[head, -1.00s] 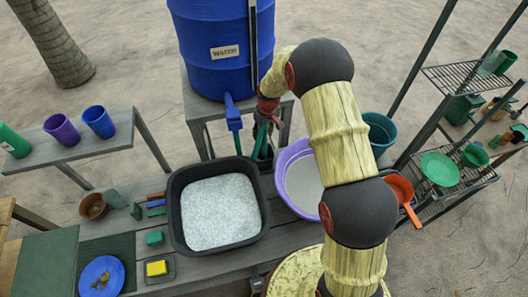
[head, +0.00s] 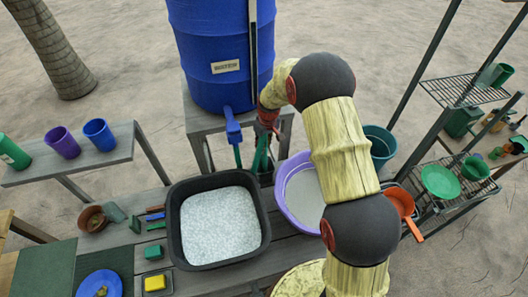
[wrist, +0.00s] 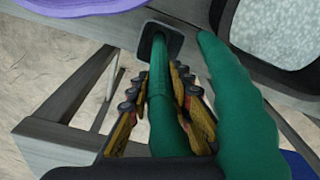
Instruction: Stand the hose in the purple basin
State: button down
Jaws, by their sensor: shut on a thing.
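The green hose (wrist: 158,75) runs between the fingers of my gripper (wrist: 156,90) in the wrist view. My gripper is shut on it. The hose's far end meets a dark square holder (wrist: 146,48) at the bench edge; whether it is inside the holder is hard to tell. A thicker green length (wrist: 235,105) passes on the right. In the head view my gripper (head: 267,124) is beside the blue tap, with green hose (head: 261,152) below it. The purple basin (head: 281,190) stands on the bench to the right, partly hidden by my arm. It shows at the wrist view's top left (wrist: 70,7).
A black tub (head: 175,235) of pale grains stands left of the basin. A blue water barrel (head: 218,35) with a tap (head: 233,124) stands behind. A teal bucket (head: 385,140) is right of the basin, partly behind my arm. A wire rack (head: 462,205) stands at right.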

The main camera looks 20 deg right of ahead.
notch_tip(320, 180, up, 19)
jog(key=p, duration=0.5)
jog(key=shift+p, duration=0.3)
dwell(1.0)
